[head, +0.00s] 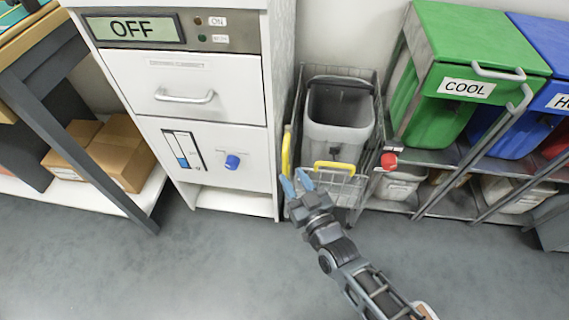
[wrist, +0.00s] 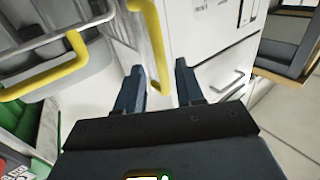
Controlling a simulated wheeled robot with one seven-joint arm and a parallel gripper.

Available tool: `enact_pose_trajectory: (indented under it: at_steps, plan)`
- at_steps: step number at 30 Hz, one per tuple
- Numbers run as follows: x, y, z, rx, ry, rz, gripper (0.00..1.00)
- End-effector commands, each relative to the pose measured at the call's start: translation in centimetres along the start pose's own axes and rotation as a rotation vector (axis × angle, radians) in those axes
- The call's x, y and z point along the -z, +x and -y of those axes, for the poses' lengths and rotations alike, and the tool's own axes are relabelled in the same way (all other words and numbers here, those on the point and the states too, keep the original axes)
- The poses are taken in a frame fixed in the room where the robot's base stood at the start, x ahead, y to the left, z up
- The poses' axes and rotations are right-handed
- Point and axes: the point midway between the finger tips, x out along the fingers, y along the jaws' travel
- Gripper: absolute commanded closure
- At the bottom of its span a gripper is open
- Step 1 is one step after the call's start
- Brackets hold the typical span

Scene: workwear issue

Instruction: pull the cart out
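The cart (head: 347,192) is a grey wire-frame cart with a grey bin (head: 338,128) inside. It stands in a narrow bay between the white cabinet and the shelf. A yellow handle (head: 334,167) runs across its front, and a second, upright yellow bar (head: 286,153) is at its left front. My gripper (head: 296,181) is in front of the cart's left front corner, near the yellow bars. In the wrist view my gripper (wrist: 159,70) is open, and the upright yellow bar (wrist: 154,38) appears between its fingers; I cannot tell whether they touch. The crosswise handle (wrist: 45,78) is to the left.
The white cabinet (head: 190,105), with an OFF display and a blue knob (head: 232,162), stands close on the left. A red knob (head: 388,160) is at the cart's right. A shelf with green (head: 470,70) and blue bins is on the right. Floor (head: 225,270) in front is clear.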

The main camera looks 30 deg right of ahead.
Motion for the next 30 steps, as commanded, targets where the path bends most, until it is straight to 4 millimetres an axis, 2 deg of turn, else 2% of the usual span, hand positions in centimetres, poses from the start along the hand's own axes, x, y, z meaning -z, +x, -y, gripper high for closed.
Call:
enact_pose_trajectory:
  at_steps: [3, 9, 15, 21, 23, 30]
  plan:
    - [0.0, 2.1, 0.0, 0.001, 0.0, -0.003, 0.62]
    - [0.0, 4.6, 0.0, 0.0, 0.0, -0.001, 0.62]
    - [0.0, 5.5, 0.0, 0.0, 0.0, 0.0, 0.62]
    - [0.0, 5.5, 0.0, 0.0, 0.0, 0.0, 0.62]
    - [0.0, 5.5, 0.0, 0.0, 0.001, 0.0, 0.66]
    - [0.0, 5.5, 0.0, 0.0, 0.0, 0.0, 0.89]
